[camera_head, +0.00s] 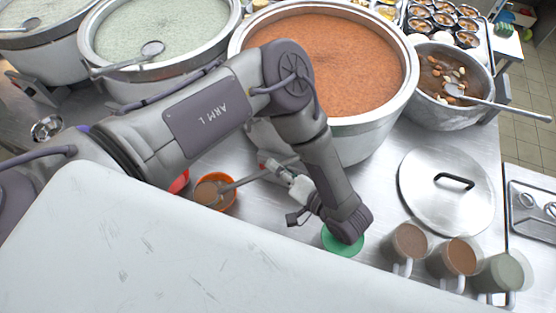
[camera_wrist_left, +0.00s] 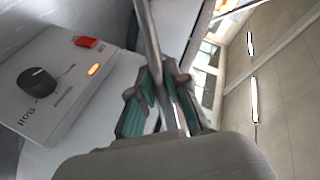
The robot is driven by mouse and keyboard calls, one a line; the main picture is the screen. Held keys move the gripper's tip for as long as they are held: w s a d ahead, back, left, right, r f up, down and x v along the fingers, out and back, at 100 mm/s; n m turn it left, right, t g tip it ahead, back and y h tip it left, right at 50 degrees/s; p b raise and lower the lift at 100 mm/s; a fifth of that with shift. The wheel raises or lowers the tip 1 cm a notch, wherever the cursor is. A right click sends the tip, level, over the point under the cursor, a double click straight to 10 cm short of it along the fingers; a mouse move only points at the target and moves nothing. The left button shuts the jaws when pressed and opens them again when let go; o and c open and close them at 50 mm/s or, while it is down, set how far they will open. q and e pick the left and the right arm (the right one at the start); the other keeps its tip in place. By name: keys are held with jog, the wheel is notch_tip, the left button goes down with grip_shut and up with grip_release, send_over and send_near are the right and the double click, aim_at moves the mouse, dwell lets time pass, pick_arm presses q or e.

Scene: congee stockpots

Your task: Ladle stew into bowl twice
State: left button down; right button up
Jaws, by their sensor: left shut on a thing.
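A large metal pot (camera_head: 408,92) at the top middle holds orange-red stew (camera_head: 335,58). My left gripper (camera_head: 274,167) is in front of this pot, near its lower left side. It is shut on the handle of a ladle (camera_head: 245,178), which slants down to the left. The handle also runs up between the fingers (camera_wrist_left: 163,105) in the left wrist view. The ladle's head is at an orange bowl (camera_head: 234,200), over or inside it, with brown contents showing there. I cannot tell whether the head touches the bowl. My right gripper is out of view.
Two pots of pale congee (camera_head: 165,28) stand at the left. A metal pot with another ladle (camera_head: 440,80) stands at the right. A lid (camera_head: 447,190), several mugs (camera_head: 408,240) and a green round item (camera_head: 343,241) are nearby. A control box (camera_wrist_left: 50,75) shows in the wrist view.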

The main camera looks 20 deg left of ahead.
pick_arm(q)
jog(key=shift+f+b, duration=0.45)
jog(key=shift+f, duration=0.4)
jog(key=shift+p, duration=0.35)
jog(key=shift+f, duration=0.6)
